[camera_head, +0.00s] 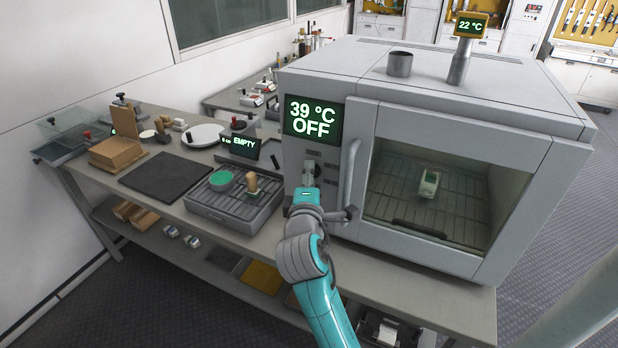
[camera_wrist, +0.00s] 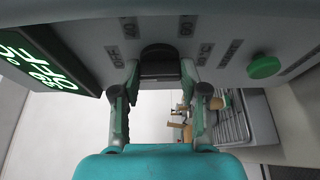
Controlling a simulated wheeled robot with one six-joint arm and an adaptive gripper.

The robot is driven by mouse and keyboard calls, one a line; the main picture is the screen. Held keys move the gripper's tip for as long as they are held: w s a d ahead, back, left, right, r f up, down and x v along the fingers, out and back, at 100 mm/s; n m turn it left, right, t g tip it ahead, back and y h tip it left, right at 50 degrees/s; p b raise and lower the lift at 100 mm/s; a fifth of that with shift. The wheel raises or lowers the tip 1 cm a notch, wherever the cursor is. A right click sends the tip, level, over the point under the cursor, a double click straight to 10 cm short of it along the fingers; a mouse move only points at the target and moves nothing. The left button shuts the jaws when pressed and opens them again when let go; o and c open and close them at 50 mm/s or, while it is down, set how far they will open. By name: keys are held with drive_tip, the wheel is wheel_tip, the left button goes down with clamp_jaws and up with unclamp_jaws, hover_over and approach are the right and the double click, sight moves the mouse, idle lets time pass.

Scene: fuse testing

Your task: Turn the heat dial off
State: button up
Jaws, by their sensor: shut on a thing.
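The heat dial (camera_wrist: 160,63) is a black knob on the oven's grey front panel, seen close in the wrist view. Labels ring it, one of them reading OFF (camera_wrist: 115,57). My gripper (camera_wrist: 160,78) has a finger on each side of the dial and is shut on it. In the head view my gripper (camera_head: 310,182) is at the panel and hides most of the dial. The oven (camera_head: 470,115) has a display (camera_head: 313,117) reading 39 °C OFF. Which label the dial's mark faces cannot be made out.
A green button (camera_wrist: 264,67) sits right of the dial in the wrist view. The oven's door handle (camera_head: 351,172) is close beside my gripper. A grey tray (camera_head: 222,215) with a green dish and a wooden-handled tool stands left of the oven.

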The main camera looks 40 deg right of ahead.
drive_tip(key=o, duration=1.1)
drive_tip(key=shift+o, duration=0.2)
drive_tip(key=v, duration=1.2)
drive_tip(key=shift+f, duration=0.1)
